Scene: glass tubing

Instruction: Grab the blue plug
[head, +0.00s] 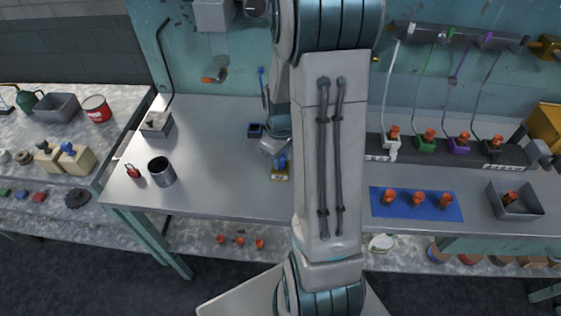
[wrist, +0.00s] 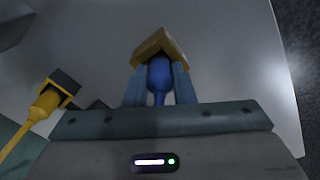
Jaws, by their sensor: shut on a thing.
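The blue plug (wrist: 159,78) is between the two blue-grey fingers of my gripper (wrist: 158,84) in the wrist view. The fingers are shut on its sides. A tan block (wrist: 160,46) is at the plug's far end; I cannot tell whether the plug is seated in it. In the head view a small blue shape (head: 282,161) shows above a yellowish block (head: 280,175) on the workbench, beside my arm. My arm hides part of this area, and the fingertips are not clear there.
In the head view, a dark cup (head: 161,171) stands left on the bench. A blue mat (head: 381,207) with orange-topped pieces and a grey tray (head: 525,211) are at right.

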